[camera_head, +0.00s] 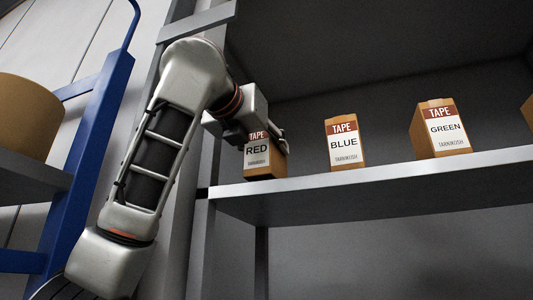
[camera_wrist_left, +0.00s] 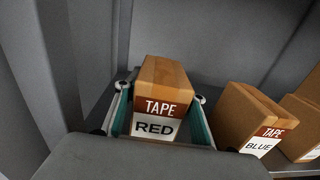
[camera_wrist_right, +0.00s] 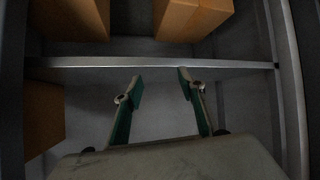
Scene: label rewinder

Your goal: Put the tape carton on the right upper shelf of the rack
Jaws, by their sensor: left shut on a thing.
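The tape carton labelled RED (camera_head: 260,158) is upright at the left end of a rack shelf (camera_head: 370,183), at its front edge. I cannot tell whether it rests on the shelf. In the left wrist view the RED carton (camera_wrist_left: 161,85) sits between the two fingers. Cartons labelled BLUE (camera_head: 345,142) and GREEN (camera_head: 440,128) stand on the same shelf to its right. My right gripper (camera_wrist_right: 160,82) is open and empty, below a shelf edge in the right wrist view.
A rack post (camera_head: 203,165) stands close to the left of my left gripper. A blue frame (camera_head: 92,160) with a brown round thing (camera_head: 28,115) is at far left. In the right wrist view, brown boxes (camera_wrist_right: 190,15) stand above the shelf edge (camera_wrist_right: 90,64). Free shelf lies between the cartons.

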